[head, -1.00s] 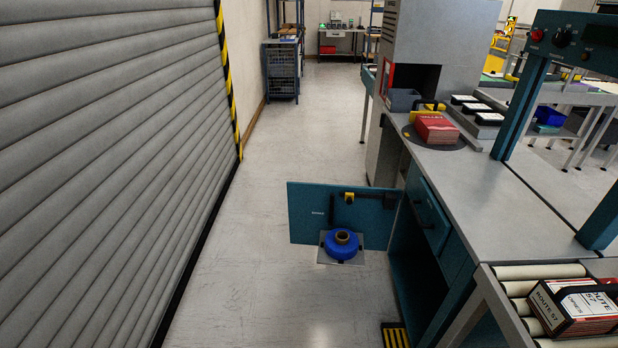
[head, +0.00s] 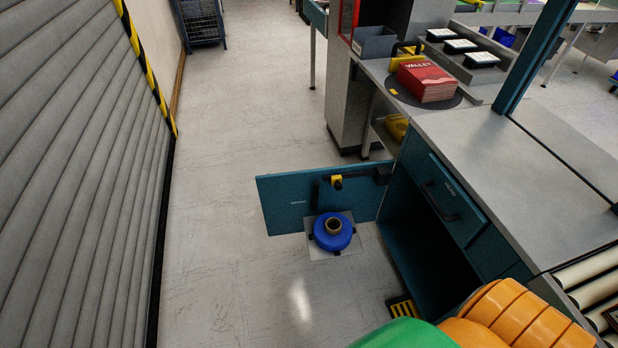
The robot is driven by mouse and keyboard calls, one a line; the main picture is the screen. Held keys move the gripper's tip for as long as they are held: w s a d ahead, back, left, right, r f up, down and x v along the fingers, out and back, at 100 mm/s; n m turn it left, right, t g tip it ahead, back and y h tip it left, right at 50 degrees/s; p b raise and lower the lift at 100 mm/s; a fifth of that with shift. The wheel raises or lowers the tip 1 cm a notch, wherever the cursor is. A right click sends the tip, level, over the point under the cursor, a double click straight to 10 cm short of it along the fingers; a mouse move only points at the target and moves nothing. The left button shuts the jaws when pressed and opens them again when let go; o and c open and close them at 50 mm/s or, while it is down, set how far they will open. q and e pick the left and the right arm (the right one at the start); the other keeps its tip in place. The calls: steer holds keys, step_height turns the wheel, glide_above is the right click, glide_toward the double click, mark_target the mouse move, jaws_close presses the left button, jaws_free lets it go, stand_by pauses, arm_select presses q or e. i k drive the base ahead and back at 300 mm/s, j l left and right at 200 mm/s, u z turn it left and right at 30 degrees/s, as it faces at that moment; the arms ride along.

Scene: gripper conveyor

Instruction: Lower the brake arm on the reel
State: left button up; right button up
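The reel (head: 327,243) is blue with a brown core (head: 333,227) and lies on a small grey plate (head: 348,248) that juts from the lower part of an open teal door. The brake arm (head: 362,177) is a dark bar with a yellow block (head: 336,182) at its left end. It runs roughly level along the door face, above and apart from the reel. A dark upright piece (head: 315,195) stands left of the block. Neither of my grippers shows. A green and orange shape at the bottom right seems to be part of my arm.
The teal door (head: 276,205) stands open from the cabinet under the grey bench (head: 485,150). The bench has a drawer with a dark handle (head: 440,203). The floor left of the door is clear, up to the grey shutter (head: 70,150).

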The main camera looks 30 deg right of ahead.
mark_target(317, 183)
steer(key=i+j+z, duration=0.15)
steer(key=i+z, duration=0.15)
steer(key=z, duration=0.15)
steer(key=i+j+z, duration=0.2)
steer(key=z, duration=0.2)
steer(key=i+j+z, duration=0.25)
steer(key=z, duration=0.2)
steer(key=i+j+z, duration=0.15)
steer(key=j+z, duration=0.3)
steer(key=i+j+z, duration=0.15)
steer(key=j+z, duration=0.25)
steer(key=i+j+z, duration=0.1)
steer(key=j+z, duration=0.7)
steer(key=j, duration=0.15)
steer(key=j+z, duration=0.35)
steer(key=j, duration=0.15)
steer(key=k+j+z, duration=0.15)
steer(key=k+j, duration=0.3)
steer(key=i+u, duration=0.1)
steer(key=u, duration=0.4)
